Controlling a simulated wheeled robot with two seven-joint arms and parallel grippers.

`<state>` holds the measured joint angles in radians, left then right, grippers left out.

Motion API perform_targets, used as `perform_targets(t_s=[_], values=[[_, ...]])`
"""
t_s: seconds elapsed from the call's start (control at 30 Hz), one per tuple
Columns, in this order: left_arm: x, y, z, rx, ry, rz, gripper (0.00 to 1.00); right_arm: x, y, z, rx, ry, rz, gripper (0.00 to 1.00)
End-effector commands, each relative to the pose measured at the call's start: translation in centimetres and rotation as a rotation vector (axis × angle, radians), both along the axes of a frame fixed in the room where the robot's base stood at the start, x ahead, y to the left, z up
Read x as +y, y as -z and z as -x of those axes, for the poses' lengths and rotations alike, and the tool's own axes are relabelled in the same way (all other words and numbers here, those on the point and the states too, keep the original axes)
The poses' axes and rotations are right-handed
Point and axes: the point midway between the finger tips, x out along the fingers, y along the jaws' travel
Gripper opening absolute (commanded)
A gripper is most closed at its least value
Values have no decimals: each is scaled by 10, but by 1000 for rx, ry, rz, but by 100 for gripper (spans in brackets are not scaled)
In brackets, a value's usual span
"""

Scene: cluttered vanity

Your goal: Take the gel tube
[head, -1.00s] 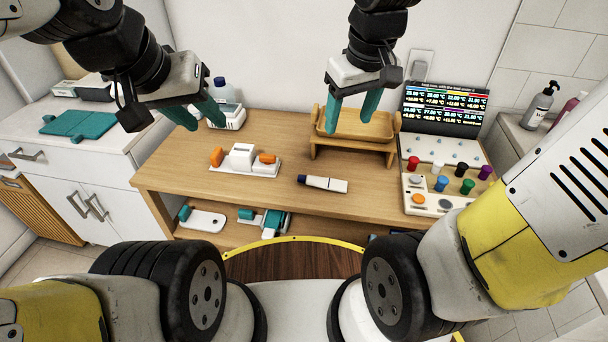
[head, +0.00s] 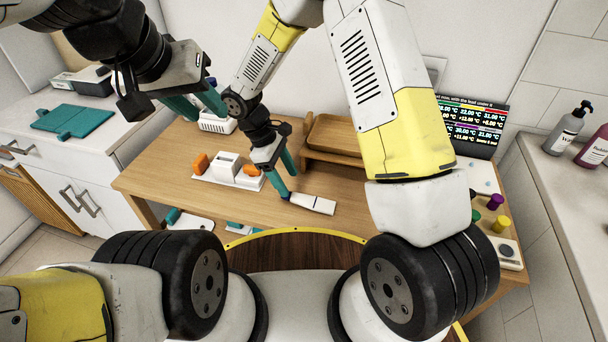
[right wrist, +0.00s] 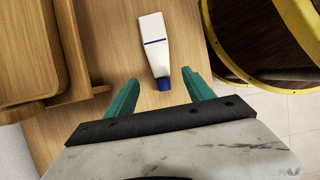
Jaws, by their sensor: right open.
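The gel tube (head: 313,204) lies on the wooden table near its front edge. It is white with a dark blue cap and stripe; the tube also shows in the right wrist view (right wrist: 154,40), cap towards my gripper. My right gripper (head: 287,180) is open and points down at the cap end. In the right wrist view the cap lies between its fingertips (right wrist: 161,78), with gaps on both sides; I cannot tell how high the tips are above the table. My left gripper (head: 203,108) is open and empty, raised over the table's back left.
A white tray (head: 228,178) with orange items stands left of my right gripper. A wooden stand (head: 333,138) is behind the tube. A control box with coloured knobs (head: 509,249) is at the right, partly hidden by my right arm.

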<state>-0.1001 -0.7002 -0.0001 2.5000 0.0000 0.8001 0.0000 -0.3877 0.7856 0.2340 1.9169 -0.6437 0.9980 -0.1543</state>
Motion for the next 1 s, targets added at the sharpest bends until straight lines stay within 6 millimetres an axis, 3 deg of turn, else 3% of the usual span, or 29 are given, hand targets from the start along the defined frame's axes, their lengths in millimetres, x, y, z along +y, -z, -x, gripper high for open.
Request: perform_targets(t_s=[0.4,0.7,0.77,1.0], values=[[0,0,0,0,0,0,36,-20,52,7,2,3,2,62],[0,0,0,0,0,0,36,-23,58,7,0,2,-1,62],[0,0,0,0,0,0,36,-23,58,7,0,2,-1,54],[0,0,0,0,0,0,36,-22,58,7,0,2,-1,7]])
